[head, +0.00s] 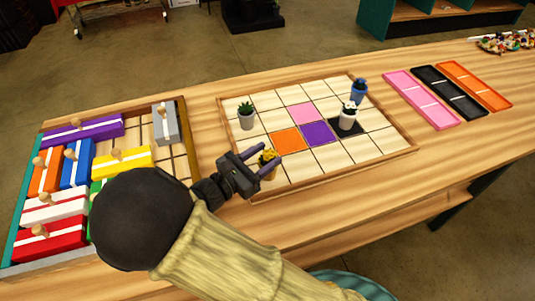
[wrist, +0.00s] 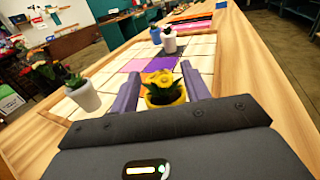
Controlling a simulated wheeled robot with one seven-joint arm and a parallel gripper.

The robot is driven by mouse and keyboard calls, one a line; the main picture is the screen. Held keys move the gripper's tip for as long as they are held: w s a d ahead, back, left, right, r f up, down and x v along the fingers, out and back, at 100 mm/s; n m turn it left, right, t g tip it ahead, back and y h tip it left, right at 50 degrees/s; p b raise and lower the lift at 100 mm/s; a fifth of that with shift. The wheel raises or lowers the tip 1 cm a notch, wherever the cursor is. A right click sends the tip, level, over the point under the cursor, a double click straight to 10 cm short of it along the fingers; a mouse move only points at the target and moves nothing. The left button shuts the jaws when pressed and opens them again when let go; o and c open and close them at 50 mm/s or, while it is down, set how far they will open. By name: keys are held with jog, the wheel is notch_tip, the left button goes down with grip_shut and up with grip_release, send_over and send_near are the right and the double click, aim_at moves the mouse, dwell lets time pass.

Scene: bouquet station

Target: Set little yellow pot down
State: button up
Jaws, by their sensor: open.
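The little yellow pot (wrist: 166,108) holds a yellow flower with green leaves. In the wrist view it stands between the two fingers of my gripper (wrist: 165,92), with a gap visible on its sides. In the head view the yellow pot (head: 268,170) is at the near left part of the gridded board (head: 345,168), between the fingertips of my gripper (head: 264,170). The pot looks upright and appears to rest on the board; my gripper hides part of its base in the head view.
On the board are a grey-white pot with a succulent (head: 247,120), a white pot (head: 348,118) on a black square, and a blue pot (head: 358,94). A crate of coloured blocks (head: 185,140) is at left. Pink (head: 420,100), black and orange trays lie at right.

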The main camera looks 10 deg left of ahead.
jog(key=v, duration=1)
jog(key=shift+s+a, duration=0.15)
jog(key=shift+s, duration=0.05)
